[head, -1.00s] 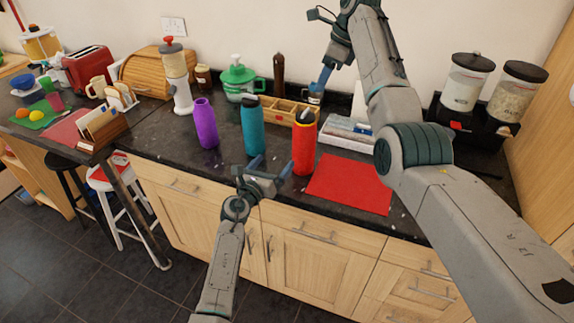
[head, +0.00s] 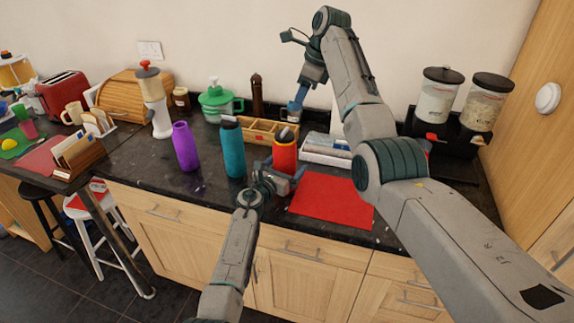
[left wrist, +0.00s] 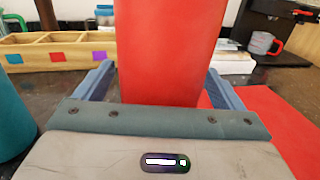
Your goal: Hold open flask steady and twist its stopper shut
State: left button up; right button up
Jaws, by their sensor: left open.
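A red flask (head: 285,157) stands upright on the dark counter. Its dark top (head: 287,133) looks tilted, but I cannot tell whether it is seated. My left gripper (head: 281,171) is open, low at the red flask's front. In the left wrist view the flask (left wrist: 168,50) stands between the two open fingers (left wrist: 160,88), with a gap showing on the left. My right gripper (head: 296,104) hangs above and behind the red flask, pointing down; its finger gap is not clear. A teal flask (head: 232,152) and a purple flask (head: 185,148) stand to the left.
A red mat (head: 333,203) lies right of the red flask. Behind are a wooden compartment box (head: 262,131) and a white tray (head: 322,157). Cereal dispensers (head: 437,100) stand at the right. The counter's front edge is close.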

pick_arm(q)
jog(key=shift+w+d, duration=0.25)
jog(key=shift+w, duration=0.15)
